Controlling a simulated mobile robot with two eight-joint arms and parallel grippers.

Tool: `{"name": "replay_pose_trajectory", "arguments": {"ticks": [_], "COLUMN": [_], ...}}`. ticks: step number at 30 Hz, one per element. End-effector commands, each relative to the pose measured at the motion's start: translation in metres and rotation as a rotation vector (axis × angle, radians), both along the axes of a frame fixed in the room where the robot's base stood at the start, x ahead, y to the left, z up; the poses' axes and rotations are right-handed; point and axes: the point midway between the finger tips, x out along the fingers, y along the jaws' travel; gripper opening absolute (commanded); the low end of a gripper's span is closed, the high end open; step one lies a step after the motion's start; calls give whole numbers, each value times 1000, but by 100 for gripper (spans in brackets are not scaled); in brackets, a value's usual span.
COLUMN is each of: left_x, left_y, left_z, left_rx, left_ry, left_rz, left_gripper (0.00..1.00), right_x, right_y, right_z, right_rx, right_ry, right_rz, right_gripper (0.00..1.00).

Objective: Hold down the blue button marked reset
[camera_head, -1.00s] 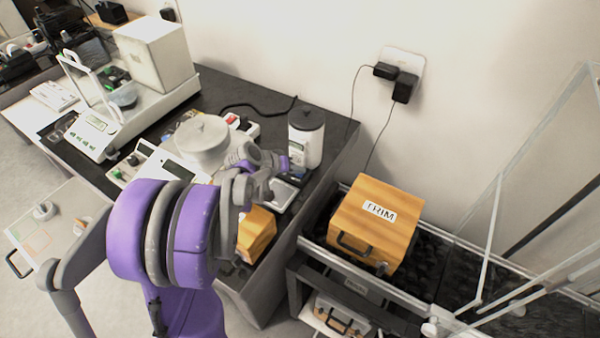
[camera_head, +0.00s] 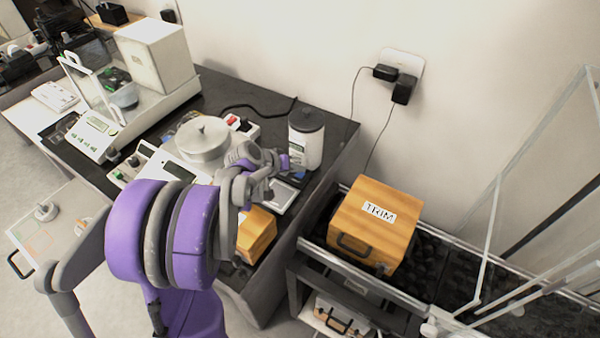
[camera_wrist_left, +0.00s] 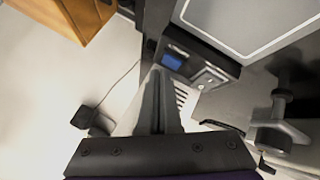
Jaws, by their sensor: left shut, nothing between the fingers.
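In the left wrist view, a blue rectangular button (camera_wrist_left: 172,61) sits on the dark front panel of a small device (camera_wrist_left: 207,72). No marking on it can be read. My left gripper (camera_wrist_left: 157,74) is shut and empty, its fingertips close beside the blue button in the picture. Whether they touch it cannot be told. In the head view, my left arm reaches over the table to a small scale (camera_head: 284,194) near the table's right end. Its fingers are mostly hidden there. A little blue (camera_head: 299,175) shows beside the wrist. My right gripper is not in view.
A white canister with a dark lid (camera_head: 306,138) stands close behind my wrist. A round lidded pot (camera_head: 204,137) is to its left. A wooden box (camera_head: 257,232) lies below the arm, and a wooden TRIM box (camera_head: 374,224) stands right of the dark table (camera_head: 338,160).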

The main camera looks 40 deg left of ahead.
Motion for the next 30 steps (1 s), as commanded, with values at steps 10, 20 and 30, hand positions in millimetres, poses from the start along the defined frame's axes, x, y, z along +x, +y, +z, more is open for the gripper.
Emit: {"name": "replay_pose_trajectory", "arguments": {"ticks": [10, 20, 30], "left_x": [0, 1, 0], "left_y": [0, 0, 0], "left_z": [5, 24, 56], "left_rx": [0, 1, 1], "left_ry": [0, -2, -2], "left_rz": [0, 1, 1], "left_gripper": [0, 0, 0], "right_x": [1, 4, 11], "right_y": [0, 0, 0], "right_z": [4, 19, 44], "right_rx": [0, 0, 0], "right_ry": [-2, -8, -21], "right_rz": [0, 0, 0], "right_gripper": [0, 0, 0]}}
